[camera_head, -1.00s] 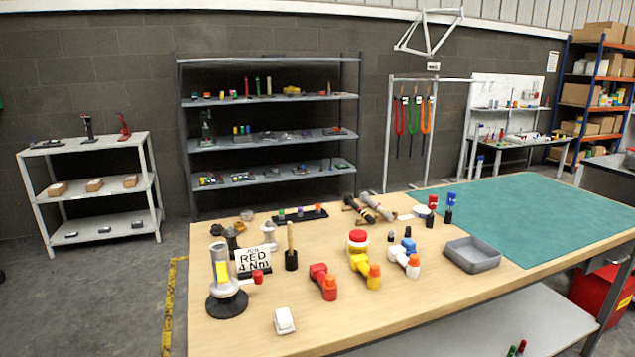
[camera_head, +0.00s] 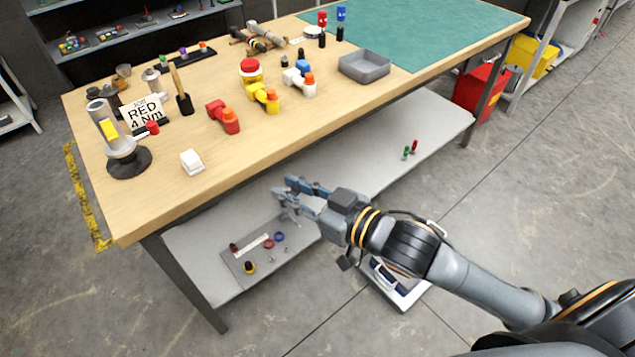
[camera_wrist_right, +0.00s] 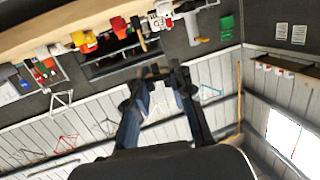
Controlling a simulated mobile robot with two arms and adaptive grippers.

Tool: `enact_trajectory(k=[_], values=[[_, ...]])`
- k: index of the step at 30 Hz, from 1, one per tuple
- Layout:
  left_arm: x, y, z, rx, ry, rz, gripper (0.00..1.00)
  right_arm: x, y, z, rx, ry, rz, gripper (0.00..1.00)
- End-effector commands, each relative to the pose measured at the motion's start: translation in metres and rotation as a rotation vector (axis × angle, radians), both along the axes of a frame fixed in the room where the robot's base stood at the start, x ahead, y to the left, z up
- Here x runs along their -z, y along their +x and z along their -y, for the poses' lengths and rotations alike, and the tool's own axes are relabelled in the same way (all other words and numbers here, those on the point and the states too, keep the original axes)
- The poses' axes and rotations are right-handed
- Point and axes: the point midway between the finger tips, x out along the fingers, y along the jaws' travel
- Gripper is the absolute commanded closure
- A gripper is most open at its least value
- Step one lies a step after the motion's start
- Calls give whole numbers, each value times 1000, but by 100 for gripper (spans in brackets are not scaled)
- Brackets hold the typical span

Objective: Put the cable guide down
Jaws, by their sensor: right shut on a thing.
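My right gripper (camera_head: 283,197) reaches in from the right, in front of the workbench and above its lower shelf. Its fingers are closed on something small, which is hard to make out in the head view. In the right wrist view a small dark piece shows between the fingertips (camera_wrist_right: 157,76); I take it as the cable guide, but its shape is unclear. The gripper appears apart from the shelf and the bench top. My left gripper is not in view.
The wooden bench top (camera_head: 165,205) carries a job sign (camera_head: 143,112), several colored tools and a grey tray (camera_head: 364,66). The lower shelf (camera_head: 200,252) has a grey mat with small parts and rings at left. Its middle right (camera_head: 370,150) is mostly clear.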

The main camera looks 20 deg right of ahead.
Motion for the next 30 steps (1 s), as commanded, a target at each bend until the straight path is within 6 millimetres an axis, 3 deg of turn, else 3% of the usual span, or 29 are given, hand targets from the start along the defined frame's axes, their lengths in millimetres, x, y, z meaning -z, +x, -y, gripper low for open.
enact_trajectory(k=[15, 30], values=[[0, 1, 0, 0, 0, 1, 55, -8, 1, -57, -360, -2, 5, 90], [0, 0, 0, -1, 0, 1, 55, -10, 0, -80, -513, 1, 1, 90]])
